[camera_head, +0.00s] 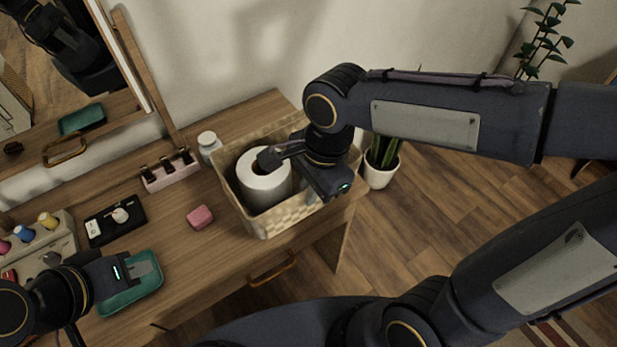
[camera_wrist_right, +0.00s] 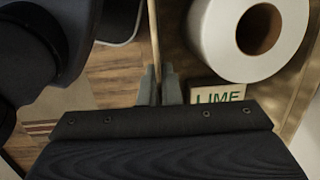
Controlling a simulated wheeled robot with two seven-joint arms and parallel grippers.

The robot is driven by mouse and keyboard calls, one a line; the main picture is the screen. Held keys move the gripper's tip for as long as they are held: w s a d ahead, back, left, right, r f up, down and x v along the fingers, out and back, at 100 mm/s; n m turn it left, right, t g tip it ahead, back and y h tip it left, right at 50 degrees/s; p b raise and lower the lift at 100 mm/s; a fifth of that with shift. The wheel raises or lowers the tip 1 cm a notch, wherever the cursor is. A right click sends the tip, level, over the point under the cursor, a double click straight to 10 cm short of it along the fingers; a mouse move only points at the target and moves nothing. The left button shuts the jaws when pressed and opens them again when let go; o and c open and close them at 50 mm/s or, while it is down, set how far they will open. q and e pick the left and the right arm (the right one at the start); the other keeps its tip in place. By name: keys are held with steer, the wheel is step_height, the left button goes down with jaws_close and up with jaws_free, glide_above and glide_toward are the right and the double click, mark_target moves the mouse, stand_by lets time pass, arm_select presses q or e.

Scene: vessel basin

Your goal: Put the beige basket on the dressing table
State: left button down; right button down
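The beige basket (camera_head: 279,219) is at the right end of the wooden dressing table (camera_head: 205,258), upright; I cannot tell whether its base touches the top. A white paper roll (camera_head: 263,185) stands inside it, also seen in the right wrist view (camera_wrist_right: 250,38). My right gripper (camera_head: 318,192) is at the basket's right side. In the right wrist view its fingers (camera_wrist_right: 159,88) are closed around the thin basket wall (camera_wrist_right: 154,40). My left gripper (camera_head: 140,268) is over the teal tray (camera_head: 128,300) at the lower left; its finger gap is not clear.
A white bottle (camera_head: 209,146) stands close to the basket's left. A pink rack (camera_head: 170,173), a pink block (camera_head: 200,217) and a black tray (camera_head: 116,221) lie further left. A potted plant (camera_head: 381,168) stands on the floor at right. A label reading LIME (camera_wrist_right: 218,96) is inside the basket.

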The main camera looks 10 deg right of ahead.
steer(key=w, duration=0.1)
steer(key=w+d+f, duration=0.1)
steer(key=w+f, duration=0.1)
steer(key=w, duration=0.1)
steer(key=shift+w+d, duration=0.1)
steer(key=shift+d, duration=0.2)
steer(key=w+f, duration=0.1)
steer(key=w+d+f, duration=0.1)
steer(key=f, duration=0.1)
steer(key=w+f, duration=0.2)
steer(key=shift+d, duration=0.25)
steer(key=shift+w+d+f, duration=0.1)
steer(key=shift+w+f, duration=0.1)
steer(key=shift+f, duration=0.8)
steer(key=shift+w+f, duration=0.15)
steer(key=shift+f, duration=0.8)
steer(key=c, duration=2.1)
jaws_free()
steer(key=shift+f+b, duration=0.25)
steer(key=shift+b, duration=0.05)
steer(key=o, duration=0.5)
steer(key=shift+c, duration=0.2)
steer(key=shift+r, duration=0.1)
